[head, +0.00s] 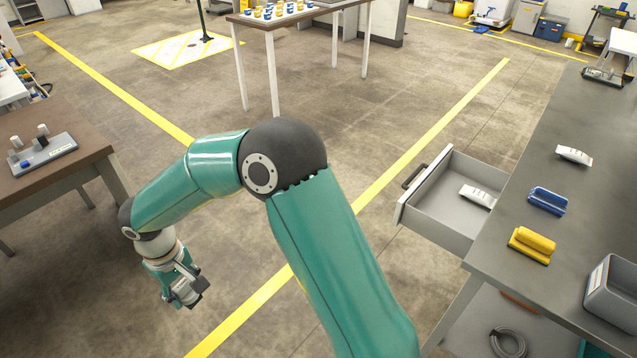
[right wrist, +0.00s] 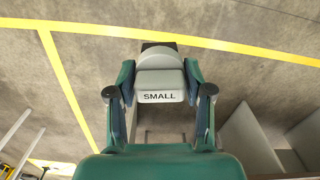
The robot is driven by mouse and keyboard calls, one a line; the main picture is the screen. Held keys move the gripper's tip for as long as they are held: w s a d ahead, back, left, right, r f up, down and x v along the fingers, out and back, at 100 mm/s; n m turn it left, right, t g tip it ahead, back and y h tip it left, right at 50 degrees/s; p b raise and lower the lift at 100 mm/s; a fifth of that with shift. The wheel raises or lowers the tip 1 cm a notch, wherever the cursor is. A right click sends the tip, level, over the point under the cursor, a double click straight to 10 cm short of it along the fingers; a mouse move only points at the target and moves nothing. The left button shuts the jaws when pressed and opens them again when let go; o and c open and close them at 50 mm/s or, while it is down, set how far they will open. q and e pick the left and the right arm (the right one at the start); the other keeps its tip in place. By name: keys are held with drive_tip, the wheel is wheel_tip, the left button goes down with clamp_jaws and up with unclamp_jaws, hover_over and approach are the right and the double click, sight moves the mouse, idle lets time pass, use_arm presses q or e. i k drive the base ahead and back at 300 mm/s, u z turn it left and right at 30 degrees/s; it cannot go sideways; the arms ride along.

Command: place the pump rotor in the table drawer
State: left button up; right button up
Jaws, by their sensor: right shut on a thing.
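My right gripper (head: 184,288) hangs over the floor at the lower left of the head view, beside the brown table and well left of the drawer. It is shut on a light grey piece marked SMALL (right wrist: 160,82), which I take to be the pump rotor. In the right wrist view the piece sits between both fingers of the gripper (right wrist: 160,72), with a dark part at its far end. The table drawer (head: 438,208) is pulled open from the grey table at the right. A white object (head: 478,197) lies inside it. My left gripper is not in view.
The grey tabletop (head: 545,250) holds a white object (head: 574,155), a blue piece (head: 547,200), a yellow piece (head: 532,245) and a grey bin (head: 612,290). The brown table (head: 75,120) at left bears a grey pegged block (head: 42,155). Open floor lies between.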

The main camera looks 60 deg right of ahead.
sight(455, 228)
drive_tip(key=z, duration=0.15)
drive_tip(key=k, duration=0.3)
drive_tip(key=z, duration=1.9)
drive_tip(key=i, duration=1.5)
drive_tip(key=u, duration=0.05)
